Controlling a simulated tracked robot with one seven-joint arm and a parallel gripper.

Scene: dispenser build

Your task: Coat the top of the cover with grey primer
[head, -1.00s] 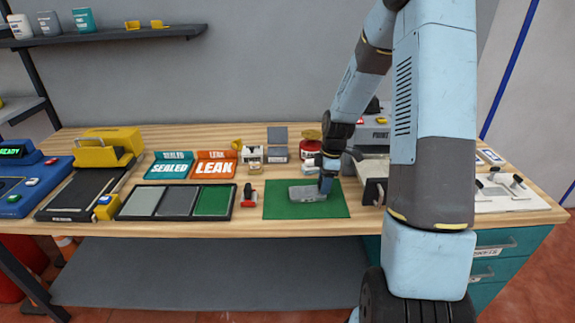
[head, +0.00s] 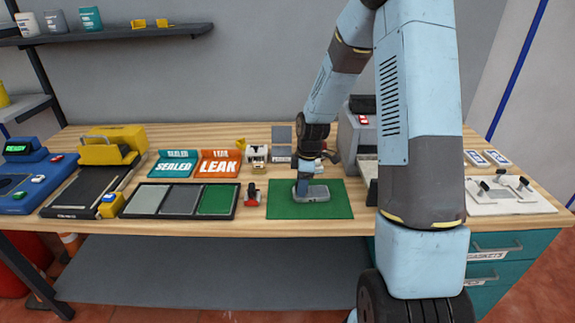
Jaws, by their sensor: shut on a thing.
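The cover (head: 318,194), a pale grey rounded piece, lies on the green mat (head: 340,208) at the middle of the bench. My gripper (head: 302,188) points down over the cover's left part. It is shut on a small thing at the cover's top. The thing is too small and too hidden by the gripper to make out, and I cannot tell whether it touches the cover. A black tray (head: 237,206) left of the mat has three panels: light grey (head: 147,200), dark grey (head: 181,200) and green (head: 215,200).
A small red and black tool (head: 252,196) stands between tray and mat. Behind are a SEALED bin (head: 174,166) and a LEAK bin (head: 219,166). A grey machine (head: 357,130) stands behind my arm, and a white board with knobs (head: 508,196) lies at right.

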